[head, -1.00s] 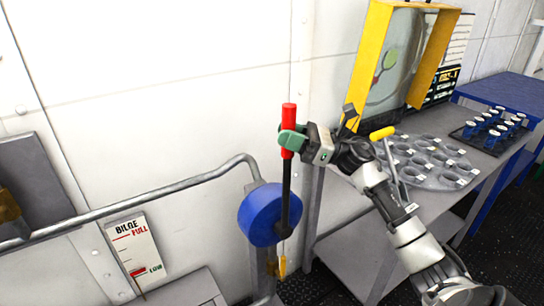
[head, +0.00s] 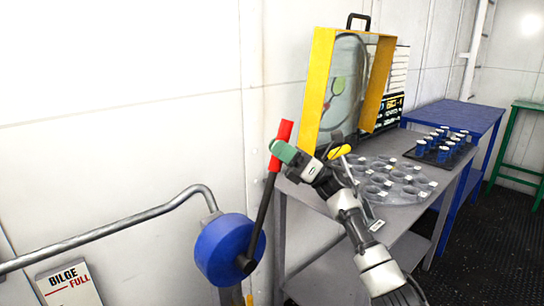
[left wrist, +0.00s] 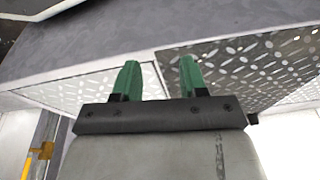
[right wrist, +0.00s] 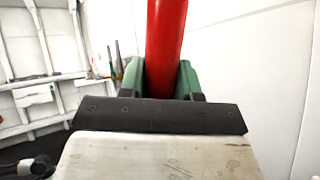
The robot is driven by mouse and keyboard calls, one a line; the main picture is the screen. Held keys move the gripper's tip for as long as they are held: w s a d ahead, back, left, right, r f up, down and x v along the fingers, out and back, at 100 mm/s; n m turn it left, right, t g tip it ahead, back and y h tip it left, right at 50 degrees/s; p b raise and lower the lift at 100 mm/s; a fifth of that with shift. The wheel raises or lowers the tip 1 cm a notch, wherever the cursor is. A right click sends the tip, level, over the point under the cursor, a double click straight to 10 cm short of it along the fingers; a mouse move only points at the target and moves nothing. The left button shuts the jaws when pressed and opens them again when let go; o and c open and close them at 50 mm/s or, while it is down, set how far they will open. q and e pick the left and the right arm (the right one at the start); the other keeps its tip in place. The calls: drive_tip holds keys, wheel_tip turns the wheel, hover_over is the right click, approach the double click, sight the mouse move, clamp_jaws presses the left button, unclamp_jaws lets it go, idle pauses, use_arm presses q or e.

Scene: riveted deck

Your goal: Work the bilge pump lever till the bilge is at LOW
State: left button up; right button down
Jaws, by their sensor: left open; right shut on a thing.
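The pump lever (head: 268,190) is a dark rod with a red grip, fixed to a blue round pump body (head: 226,250) by the wall. It tilts with its top to the right. My right gripper (head: 277,150) is shut on the red grip, which also stands between the green fingers in the right wrist view (right wrist: 165,50). The bilge gauge (head: 72,285) is a white plate at the lower left; BILGE and FULL show, its lower part is cut off. My left gripper (left wrist: 160,80) is open and empty in the left wrist view.
A pipe (head: 110,227) runs left from the pump along the wall.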

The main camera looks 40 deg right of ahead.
use_arm(q)
drive_tip(key=shift+w+r+b, duration=0.15)
drive_tip(key=shift+r+b, duration=0.15)
drive_tip(key=shift+r, duration=1.15)
use_arm(e)
drive_tip(key=shift+d+f, duration=0.25)
drive_tip(key=shift+d, duration=0.35)
drive_tip(key=c, duration=0.8)
unclamp_jaws()
drive_tip(key=shift+s+d+f, duration=0.1)
drive_tip(key=shift+s+f, duration=0.05)
use_arm(q)
drive_tip(key=v, duration=0.2)
drive_tip(key=w+b+v, duration=0.1)
drive_tip(key=shift+s+r, duration=0.2)
drive_tip(key=shift+r, duration=0.3)
use_arm(e)
drive_tip(key=v, duration=0.7)
